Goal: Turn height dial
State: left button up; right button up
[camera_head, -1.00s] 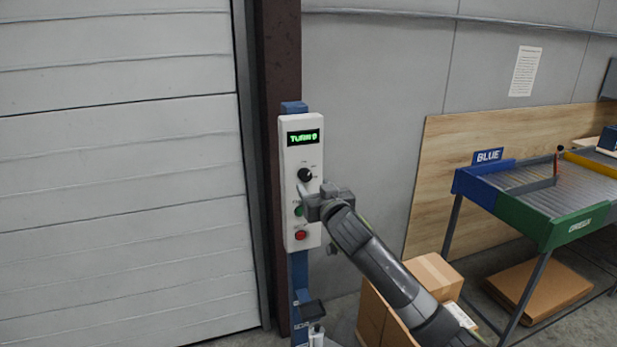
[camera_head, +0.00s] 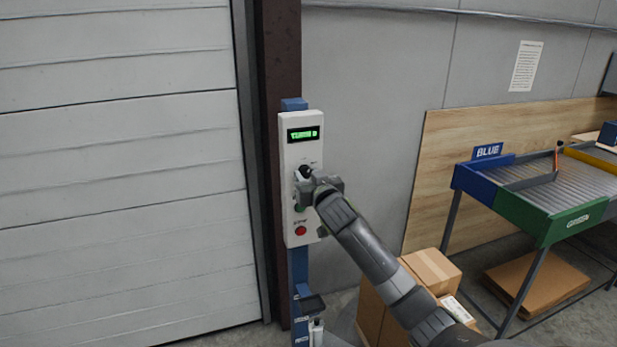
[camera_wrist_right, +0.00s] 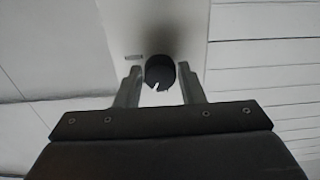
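The height dial (camera_wrist_right: 160,71) is a round black knob with a white pointer mark on a white control box (camera_head: 291,226). In the head view the dial (camera_head: 303,171) is mostly covered by my right gripper (camera_head: 303,181). In the right wrist view my right gripper (camera_wrist_right: 160,88) is open, with one finger on each side of the dial. Small gaps seem to show between fingers and knob. The green display (camera_head: 303,134) above the dial has lit text, too blurred to read fully. My left gripper is not in view.
A red button (camera_head: 300,230) sits low on the box, below a mostly hidden green button. A blue post (camera_head: 299,268) carries the box beside a roller door (camera_head: 120,180). Cardboard boxes (camera_head: 432,268) and a sorting table (camera_head: 545,190) stand to the right.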

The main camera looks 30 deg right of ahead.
jog(key=c, duration=0.5)
jog(key=shift+n, duration=0.3)
jog(key=shift+r+n+p, duration=0.15)
jog(key=shift+n+p, duration=0.75)
jog(key=shift+n, duration=0.3)
jog(key=shift+n+p, duration=0.65)
jog(key=shift+n, duration=0.75)
jog(key=o, duration=1)
jog(key=shift+c, duration=0.2)
